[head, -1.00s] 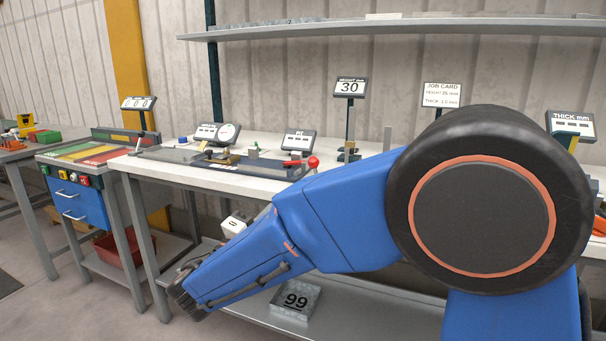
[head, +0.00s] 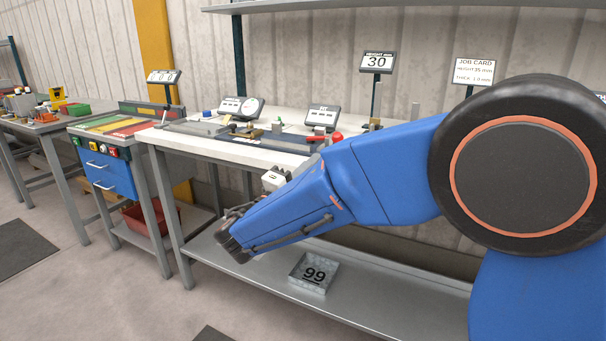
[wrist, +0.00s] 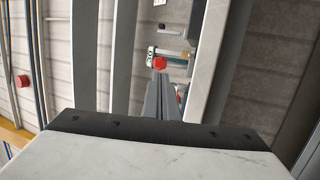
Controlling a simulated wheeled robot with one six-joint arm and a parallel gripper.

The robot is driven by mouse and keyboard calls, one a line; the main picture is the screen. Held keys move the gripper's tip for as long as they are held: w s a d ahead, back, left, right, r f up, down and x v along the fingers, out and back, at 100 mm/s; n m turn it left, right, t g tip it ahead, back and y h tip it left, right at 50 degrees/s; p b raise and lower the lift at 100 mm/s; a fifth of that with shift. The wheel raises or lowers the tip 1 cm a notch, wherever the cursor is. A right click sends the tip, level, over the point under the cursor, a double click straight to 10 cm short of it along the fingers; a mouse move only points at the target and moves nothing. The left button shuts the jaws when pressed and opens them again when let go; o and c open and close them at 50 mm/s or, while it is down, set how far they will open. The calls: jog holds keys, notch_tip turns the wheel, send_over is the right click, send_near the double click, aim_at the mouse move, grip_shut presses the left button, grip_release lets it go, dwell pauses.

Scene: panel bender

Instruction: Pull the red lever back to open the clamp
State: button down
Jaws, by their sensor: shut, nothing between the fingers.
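The red lever (head: 318,131) with its red ball knob (head: 337,138) is at the right end of a dark fixture on the white-topped bench, just above my blue forearm in the head view. The clamp is too small to make out clearly. My gripper (head: 229,243) is in front of the bench, below its top and to the lower left of the lever, well apart from it. In the wrist view the grey fingers (wrist: 164,98) are together and empty. A small red object (wrist: 159,63) shows beyond them; I cannot tell what it is.
The white bench top (head: 180,137) carries gauges and small display signs. A blue drawer cabinet (head: 108,174) stands to the left.

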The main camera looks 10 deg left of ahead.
aim_at(334, 138)
jog(key=x, duration=0.7)
jog(key=shift+w+d, duration=0.1)
jog(key=shift+r, duration=0.1)
jog(key=shift+w+d+r+g+y, duration=0.15)
jog(key=shift+w+r+g+y, duration=0.25)
jog(key=shift+r+g+y, duration=0.3)
jog(key=shift+w+d+r+n+g+y, duration=0.3)
jog(key=shift+w+r+n+g+y, duration=0.15)
jog(key=shift+w+r+g, duration=0.45)
jog(key=shift+w+d+r+g+y, duration=0.2)
jog(key=shift+w+r+g+y, duration=0.3)
jog(key=shift+g, duration=0.4)
jog(key=w+g, duration=0.1)
jog(key=g+y, duration=0.1)
jog(key=w+d+g, duration=0.1)
jog(key=shift+w+r+n+y, duration=0.35)
jog(key=shift+s+f, duration=0.1)
jog(key=shift+s, duration=0.05)
jog(key=shift+r, duration=0.2)
